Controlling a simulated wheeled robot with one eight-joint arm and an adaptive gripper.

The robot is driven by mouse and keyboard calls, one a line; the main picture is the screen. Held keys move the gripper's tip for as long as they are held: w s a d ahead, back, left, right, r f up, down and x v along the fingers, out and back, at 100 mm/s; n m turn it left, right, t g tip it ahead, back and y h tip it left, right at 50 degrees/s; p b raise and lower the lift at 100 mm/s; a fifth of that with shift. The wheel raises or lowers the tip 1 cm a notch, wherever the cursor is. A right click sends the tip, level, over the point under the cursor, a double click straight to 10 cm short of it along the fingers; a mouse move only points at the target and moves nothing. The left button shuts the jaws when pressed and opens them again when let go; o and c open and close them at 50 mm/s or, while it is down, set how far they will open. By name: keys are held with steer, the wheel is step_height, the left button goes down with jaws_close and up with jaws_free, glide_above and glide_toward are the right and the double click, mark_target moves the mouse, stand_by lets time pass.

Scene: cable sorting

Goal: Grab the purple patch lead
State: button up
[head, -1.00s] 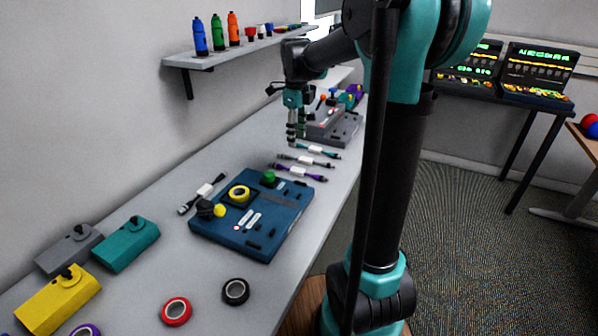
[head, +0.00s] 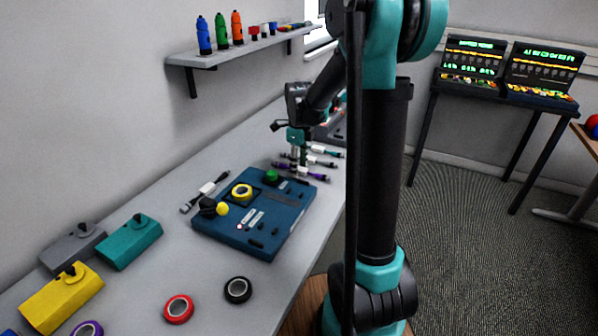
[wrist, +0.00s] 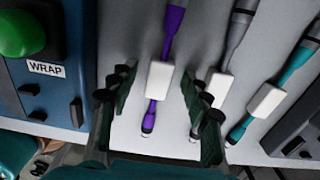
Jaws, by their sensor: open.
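The purple patch lead (wrist: 173,30) lies on the grey bench with a white sleeve around it and a plug at its near end. In the head view the purple patch lead (head: 319,177) lies just beyond the blue panel. My gripper (wrist: 158,80) is open and empty, pointing down over the leads. In the wrist view one finger stands on each side of the purple lead; the right finger overlaps the near end of the grey lead (wrist: 237,32). My gripper also shows in the head view (head: 300,160). I cannot tell how far the fingertips are above the bench.
A teal lead (wrist: 293,66) lies to the right of the grey one. The blue panel (wrist: 88,60) with a green button is close on the left. Another dark lead (head: 206,189) lies left of the panel. The front bench has tape rolls and coloured boxes.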

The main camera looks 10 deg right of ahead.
jaws_close()
stand_by(0.3)
